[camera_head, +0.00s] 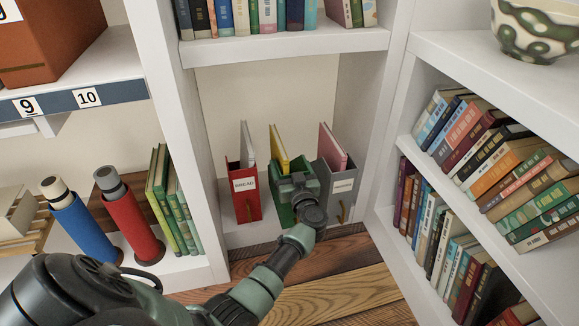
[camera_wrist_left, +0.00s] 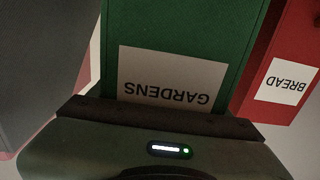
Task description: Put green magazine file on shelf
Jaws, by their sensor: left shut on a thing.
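The green magazine file (camera_head: 283,211) stands upright on the low shelf (camera_head: 258,232) in the head view, between a red file and a grey file, with a yellow book (camera_head: 279,148) in it. In the left wrist view the green file (camera_wrist_left: 180,30) fills the middle, its GARDENS label upside down. My left gripper (camera_head: 297,188) reaches in from the left and is shut on the green file's front, hiding much of it in the head view. The fingertips are hidden in the wrist view. My right gripper is not in view.
The red BREAD file (camera_head: 245,195) stands close on the left and the grey file (camera_head: 337,187) close on the right. White uprights and bookshelves (camera_head: 490,160) flank the bay. Blue (camera_head: 83,228) and red (camera_head: 132,222) bottles stand at left.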

